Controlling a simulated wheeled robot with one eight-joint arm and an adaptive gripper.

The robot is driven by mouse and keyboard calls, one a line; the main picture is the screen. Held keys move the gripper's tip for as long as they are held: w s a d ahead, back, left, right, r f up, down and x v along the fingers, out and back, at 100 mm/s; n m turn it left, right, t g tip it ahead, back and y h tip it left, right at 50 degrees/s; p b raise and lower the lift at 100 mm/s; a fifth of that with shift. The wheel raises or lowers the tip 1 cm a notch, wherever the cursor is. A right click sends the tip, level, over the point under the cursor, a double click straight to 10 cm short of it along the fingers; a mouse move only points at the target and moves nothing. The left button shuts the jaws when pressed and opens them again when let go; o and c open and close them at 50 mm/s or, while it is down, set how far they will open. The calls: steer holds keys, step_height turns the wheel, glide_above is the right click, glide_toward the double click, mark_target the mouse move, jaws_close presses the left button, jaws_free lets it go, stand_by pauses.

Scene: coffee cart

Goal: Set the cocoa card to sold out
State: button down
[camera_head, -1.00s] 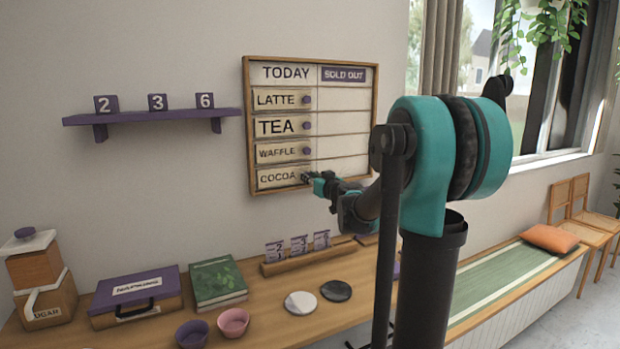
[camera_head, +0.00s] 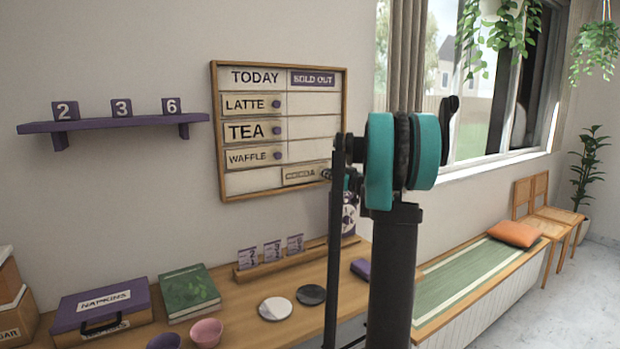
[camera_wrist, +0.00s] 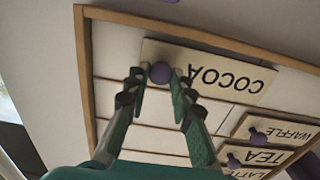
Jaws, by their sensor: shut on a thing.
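The cocoa card (camera_head: 303,174) is a cream strip in the bottom row of the menu board (camera_head: 215,140). It lies under the SOLD OUT heading (camera_head: 313,78), its left end near the column divider. My gripper (camera_wrist: 158,80) is shut on the card's round purple knob (camera_wrist: 160,72), one finger on each side. The card shows upside down in the wrist view (camera_wrist: 212,75). In the head view my arm hides part of the board's lower right corner, and the fingers are hard to make out.
The latte (camera_head: 245,104), tea (camera_head: 247,131) and waffle (camera_head: 248,156) cards are in the left column. A purple shelf (camera_head: 110,124) with number blocks hangs left. Below are a counter (camera_head: 240,312), a card rack (camera_head: 275,263), a green book (camera_head: 188,291) and a napkin box (camera_head: 100,303).

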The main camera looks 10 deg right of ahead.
steer(key=d, duration=0.2)
steer(key=w+d, duration=0.1)
steer(key=d, duration=0.3)
steer(key=shift+w, duration=0.4)
steer(key=c, duration=1.3)
jaws_free()
steer(key=v, duration=1.2)
